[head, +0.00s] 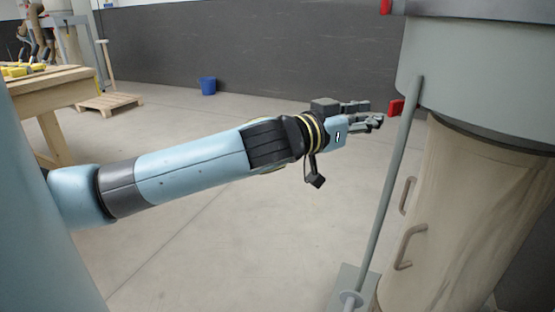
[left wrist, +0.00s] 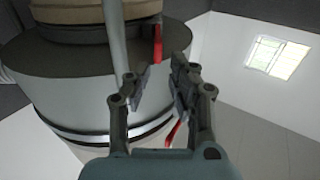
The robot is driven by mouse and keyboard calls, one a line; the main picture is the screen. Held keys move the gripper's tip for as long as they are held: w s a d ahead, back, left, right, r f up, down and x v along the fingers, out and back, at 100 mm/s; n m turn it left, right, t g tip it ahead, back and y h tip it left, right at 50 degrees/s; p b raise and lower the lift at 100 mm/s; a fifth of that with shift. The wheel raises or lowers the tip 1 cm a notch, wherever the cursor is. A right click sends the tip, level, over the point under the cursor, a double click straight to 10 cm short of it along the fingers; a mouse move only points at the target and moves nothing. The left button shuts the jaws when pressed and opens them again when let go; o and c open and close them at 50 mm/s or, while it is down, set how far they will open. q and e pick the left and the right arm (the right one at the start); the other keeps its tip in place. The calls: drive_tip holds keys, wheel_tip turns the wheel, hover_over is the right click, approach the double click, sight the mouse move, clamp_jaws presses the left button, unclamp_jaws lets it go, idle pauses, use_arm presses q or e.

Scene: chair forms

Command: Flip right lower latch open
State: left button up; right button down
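A small red latch (head: 396,107) sits at the lower left edge of the grey upper part (head: 440,75) of the large chair form. A second red latch (head: 386,7) shows higher up at the top edge. In the left wrist view, one red latch (left wrist: 158,43) lies just beyond the fingertips and another (left wrist: 173,132) is partly hidden behind the fingers. My left gripper (head: 373,118) points at the lower latch and is a short way left of it, apparently not touching. Its fingers (left wrist: 161,76) are spread with nothing between them. My right gripper is not in view.
A thin grey pole (head: 390,190) stands close in front of the form. The beige lower body (head: 450,220) has two handles on its side. A wooden table (head: 50,85), a pallet (head: 108,102) and a blue bucket (head: 208,86) are farther back. The floor between is clear.

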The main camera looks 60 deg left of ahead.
use_arm(q)
drive_tip(key=s, duration=0.5)
drive_tip(key=s+a+f+g+y, duration=0.1)
drive_tip(key=s+a+f+g, duration=0.1)
drive_tip(key=f, duration=0.7)
drive_tip(key=s+a+f+g+y, duration=0.1)
drive_tip(key=s+a+f+g, duration=0.1)
drive_tip(key=a+f, duration=0.3)
drive_tip(key=s+a+f+n+g+y+p, duration=0.1)
drive_tip(key=s+a+f+g, duration=0.1)
drive_tip(key=f, duration=1.2)
drive_tip(key=shift+s+a+g+y, duration=0.15)
drive_tip(key=shift+a+g+y, duration=0.3)
drive_tip(key=shift+a, duration=0.25)
drive_tip(key=shift+f, duration=0.1)
